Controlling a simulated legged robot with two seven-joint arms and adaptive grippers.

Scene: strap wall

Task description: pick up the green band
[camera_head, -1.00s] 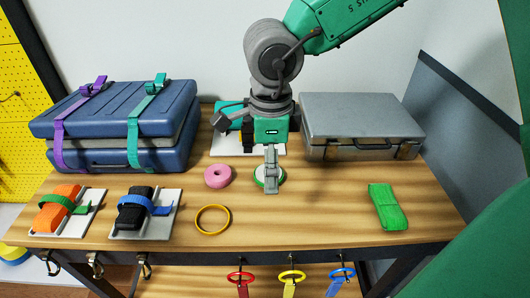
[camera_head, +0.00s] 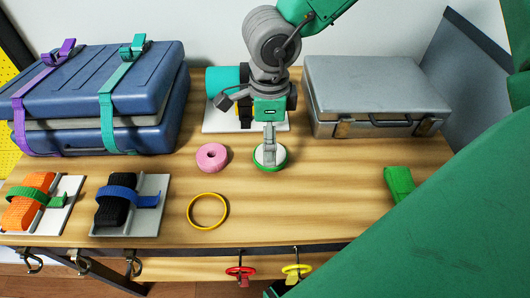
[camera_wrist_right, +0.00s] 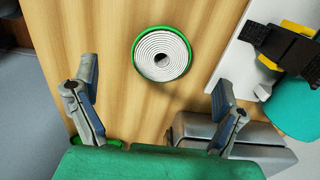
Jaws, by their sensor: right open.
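A green band (camera_head: 282,164) runs around a flat white coil (camera_head: 259,157) on the table. In the right wrist view the green-rimmed coil (camera_wrist_right: 162,54) lies flat beyond and between my fingertips. My right gripper (camera_head: 269,150) points down over the coil and hides part of it in the head view. It also shows in the right wrist view (camera_wrist_right: 155,82), its fingers apart with nothing between them. A folded green strap (camera_head: 398,184) lies farther right, partly hidden by my green arm link. My left gripper is out of view.
A pink ring (camera_head: 212,157) and yellow ring (camera_head: 207,211) lie left of the coil. Orange (camera_head: 28,205) and black (camera_head: 115,208) strapped bundles lie front left. Blue cases (camera_head: 85,90) and a grey case (camera_head: 375,85) stand behind. Bare table lies right of the coil.

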